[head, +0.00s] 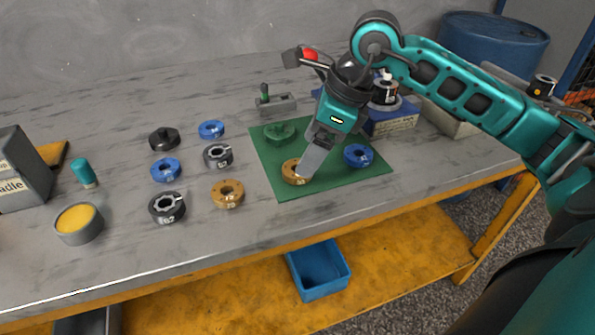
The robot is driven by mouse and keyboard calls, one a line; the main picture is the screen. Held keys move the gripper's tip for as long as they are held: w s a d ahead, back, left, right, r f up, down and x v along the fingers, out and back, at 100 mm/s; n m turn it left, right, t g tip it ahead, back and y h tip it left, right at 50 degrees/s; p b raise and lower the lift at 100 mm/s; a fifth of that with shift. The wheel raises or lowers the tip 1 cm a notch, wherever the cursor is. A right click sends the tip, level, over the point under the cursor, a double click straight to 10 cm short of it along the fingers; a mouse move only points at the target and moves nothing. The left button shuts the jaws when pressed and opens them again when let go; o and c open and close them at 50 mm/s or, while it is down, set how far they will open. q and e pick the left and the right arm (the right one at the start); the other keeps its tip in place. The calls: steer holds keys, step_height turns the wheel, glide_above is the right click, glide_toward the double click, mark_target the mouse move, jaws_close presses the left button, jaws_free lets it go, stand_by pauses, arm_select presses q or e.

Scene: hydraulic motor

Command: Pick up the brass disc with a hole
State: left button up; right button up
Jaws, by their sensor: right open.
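A brass disc with a hole (290,168) lies on the green mat (347,180), near its front left part. My right gripper (303,173) comes down from above, its fingertips at this disc's right side and hiding part of it. The gripper is open; I cannot tell whether the fingers touch the disc. A second brass disc with a hole (228,201) lies on the bare grey table, left of the mat. My left gripper is not in view.
A blue disc (357,155) and a green part (280,133) share the mat. Several black and blue rings, including a blue one (166,170), stand to the left. A grey cup (80,233) is at the front left. The front table strip is clear.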

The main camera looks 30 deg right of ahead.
mark_target(290, 177)
steer(key=x, duration=0.4)
steer(key=shift+w+b, duration=0.1)
steer(key=shift+b, duration=0.2)
steer(key=shift+c, duration=0.5)
steer(key=c, duration=1.2)
